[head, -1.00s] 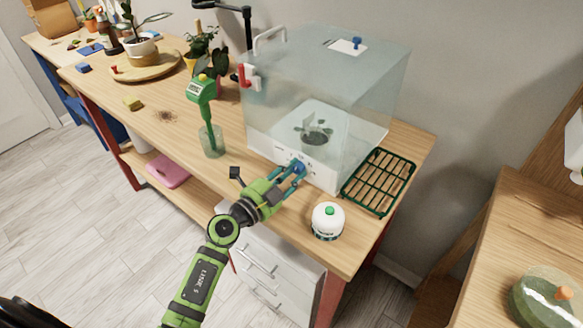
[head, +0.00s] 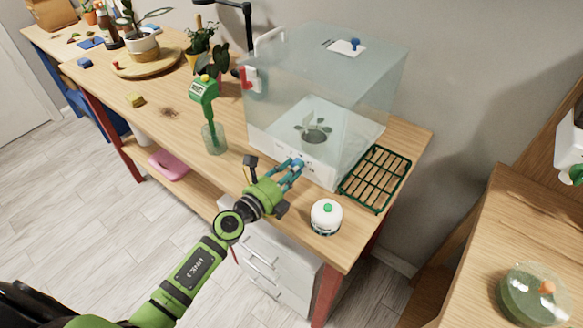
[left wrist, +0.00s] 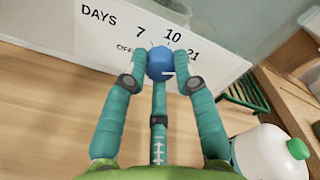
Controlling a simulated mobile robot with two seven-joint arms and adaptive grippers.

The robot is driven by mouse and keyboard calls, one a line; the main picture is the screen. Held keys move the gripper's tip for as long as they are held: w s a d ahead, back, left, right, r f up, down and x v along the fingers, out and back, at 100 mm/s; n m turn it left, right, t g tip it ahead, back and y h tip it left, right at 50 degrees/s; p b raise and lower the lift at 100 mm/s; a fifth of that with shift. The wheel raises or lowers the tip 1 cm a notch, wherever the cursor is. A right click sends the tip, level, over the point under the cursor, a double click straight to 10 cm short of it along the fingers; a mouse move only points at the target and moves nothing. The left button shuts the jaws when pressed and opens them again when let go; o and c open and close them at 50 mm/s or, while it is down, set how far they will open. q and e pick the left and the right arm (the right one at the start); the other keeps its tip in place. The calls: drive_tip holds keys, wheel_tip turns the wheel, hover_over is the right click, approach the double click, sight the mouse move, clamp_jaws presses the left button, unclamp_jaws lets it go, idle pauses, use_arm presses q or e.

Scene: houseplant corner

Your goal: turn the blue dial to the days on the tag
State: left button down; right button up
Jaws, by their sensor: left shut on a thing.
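The blue dial (left wrist: 160,62) is on the white front panel (left wrist: 60,40) of a clear propagation box (head: 325,85). In the left wrist view the panel reads DAYS, with 7, 10, 21 and OFF around the dial. A small pale mark shows low on the dial; I cannot tell which number it is set to. My left gripper (head: 291,172) is shut on the dial, its teal fingers around it. My right gripper is not in view.
A white bottle with a green cap (head: 326,217) stands close to the right of my gripper. A green wire rack (head: 375,179) lies right of the box. A green meter (head: 205,92) stands in a glass (head: 214,139) to the left.

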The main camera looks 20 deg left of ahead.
use_arm(q)
drive_tip(key=m, duration=0.5)
drive_tip(key=shift+w+a+r, duration=0.1)
drive_tip(key=shift+r, duration=0.15)
idle(0.3)
drive_tip(key=shift+r, duration=0.1)
drive_tip(key=c, duration=1)
unclamp_jaws()
drive_tip(key=shift+f, duration=0.2)
drive_tip(key=shift+s, duration=0.55)
drive_tip(key=v, duration=1.1)
